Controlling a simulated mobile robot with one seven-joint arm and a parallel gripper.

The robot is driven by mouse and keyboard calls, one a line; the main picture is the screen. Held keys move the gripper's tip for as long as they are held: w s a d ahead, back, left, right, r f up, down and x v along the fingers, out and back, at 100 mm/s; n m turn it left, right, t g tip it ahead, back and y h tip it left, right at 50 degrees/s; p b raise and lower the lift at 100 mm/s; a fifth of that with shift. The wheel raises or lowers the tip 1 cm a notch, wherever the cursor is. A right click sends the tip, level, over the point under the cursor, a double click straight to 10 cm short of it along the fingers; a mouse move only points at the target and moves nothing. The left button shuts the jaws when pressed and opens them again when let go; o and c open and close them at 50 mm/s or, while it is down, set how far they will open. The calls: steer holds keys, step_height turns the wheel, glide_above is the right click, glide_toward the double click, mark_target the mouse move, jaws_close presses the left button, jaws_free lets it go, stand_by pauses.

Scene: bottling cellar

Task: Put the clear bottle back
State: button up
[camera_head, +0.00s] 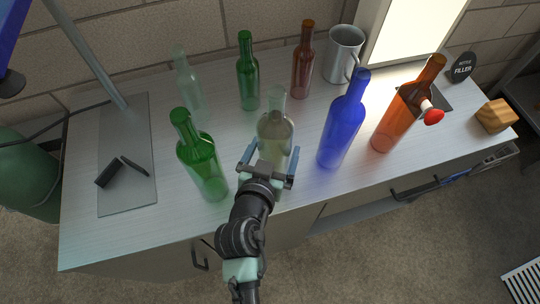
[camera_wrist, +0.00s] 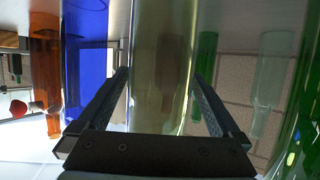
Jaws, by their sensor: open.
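A clear bottle (camera_head: 276,132) with a faint yellowish-grey tint stands upright near the middle of the counter's front part. My gripper (camera_head: 267,168) is open at its near side, low on the body, with one finger toward each side. In the wrist view the bottle (camera_wrist: 163,60) fills the gap between the open fingers (camera_wrist: 160,76); the palm hides part of it. I cannot tell whether either finger touches it. Another see-through bottle (camera_head: 188,85), paler and slightly greenish, stands at the back left.
A green bottle (camera_head: 202,158) stands close left and a blue bottle (camera_head: 343,130) close right. Behind are another green bottle (camera_head: 248,78), a brown bottle (camera_head: 302,65) and a metal mug (camera_head: 343,55). An orange bottle (camera_head: 400,115) and wooden block (camera_head: 494,116) are right.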

steer(key=shift+s+a+r, duration=0.1)
steer(key=shift+s+r, duration=0.05)
steer(key=shift+s, duration=0.15)
steer(key=b+v, duration=0.1)
steer(key=v, duration=1)
steer(key=shift+s, duration=0.2)
steer(key=shift+r, duration=0.1)
steer(key=w+r+t, duration=0.2)
steer(key=w+r, duration=0.1)
steer(key=r, duration=0.4)
steer(key=w+r+t, duration=0.2)
steer(key=w+r, duration=0.2)
steer(key=r, duration=0.4)
steer(key=w+d+r+t, duration=0.1)
steer(key=w+r+t, duration=0.1)
steer(key=r, duration=0.6)
steer(key=shift+w+d+y, duration=0.1)
steer(key=shift+w+y, duration=0.2)
steer(key=shift+w, duration=0.6)
steer(key=s+r+n+t+y, duration=0.1)
steer(key=s+r+t, duration=0.2)
steer(key=r, duration=1.2)
steer(key=s+d+r+n+t+y, duration=0.1)
steer(key=s+r+t, duration=0.3)
steer(key=r, duration=1.1)
steer(key=shift+d+n+t, duration=0.2)
steer(key=shift+n+t, duration=0.1)
steer(key=shift+t, duration=0.4)
steer(key=shift+s, duration=0.1)
